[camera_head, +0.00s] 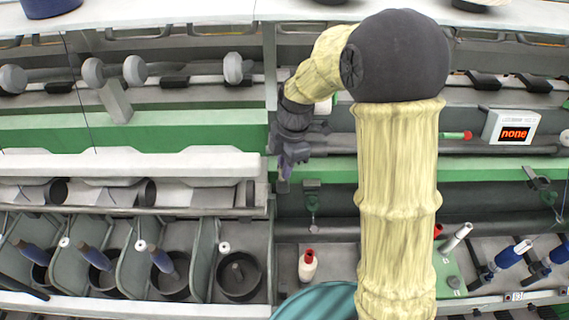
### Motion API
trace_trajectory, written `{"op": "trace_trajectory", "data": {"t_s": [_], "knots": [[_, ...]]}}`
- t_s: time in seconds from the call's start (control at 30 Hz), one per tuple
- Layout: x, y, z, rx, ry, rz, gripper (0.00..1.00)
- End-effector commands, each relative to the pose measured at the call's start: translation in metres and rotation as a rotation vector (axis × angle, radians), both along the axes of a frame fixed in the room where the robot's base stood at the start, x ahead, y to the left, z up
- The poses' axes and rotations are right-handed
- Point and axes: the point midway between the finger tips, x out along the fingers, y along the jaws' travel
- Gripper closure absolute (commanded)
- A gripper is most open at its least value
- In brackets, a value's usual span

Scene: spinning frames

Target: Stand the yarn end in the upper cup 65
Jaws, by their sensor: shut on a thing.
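My gripper (288,164) hangs at the end of my arm in front of the machine, left of the arm's black elbow, pointing down. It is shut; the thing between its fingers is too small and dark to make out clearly. No yarn end can be told apart at the fingertips. A small dark cup-like fitting (312,185) sits on the machine a little below and right of the gripper, apart from it in the picture. I cannot read a number 65 anywhere, so I cannot tell which fitting is the upper cup.
My arm hides the machine's middle right. A display box (513,128) reads "none". A red-topped white bobbin (307,265) stands below the gripper. Round black cans (239,275) stand in bays at lower left. Blue bobbins (509,256) are at lower right. A green rail (150,139) runs across.

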Motion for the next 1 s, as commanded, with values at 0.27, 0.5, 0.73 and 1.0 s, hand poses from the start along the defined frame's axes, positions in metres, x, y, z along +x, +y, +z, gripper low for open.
{"op": "trace_trajectory", "data": {"t_s": [0.27,0.5,0.73,1.0], "knots": [[0.000,0.000,-0.016,0.000,0.000,-0.001,0.95],[0.000,0.000,-0.027,0.000,0.000,-0.001,0.95],[0.000,0.000,-0.034,0.000,0.000,-0.001,0.95],[0.000,0.000,-0.034,0.000,0.000,-0.001,0.95]]}}
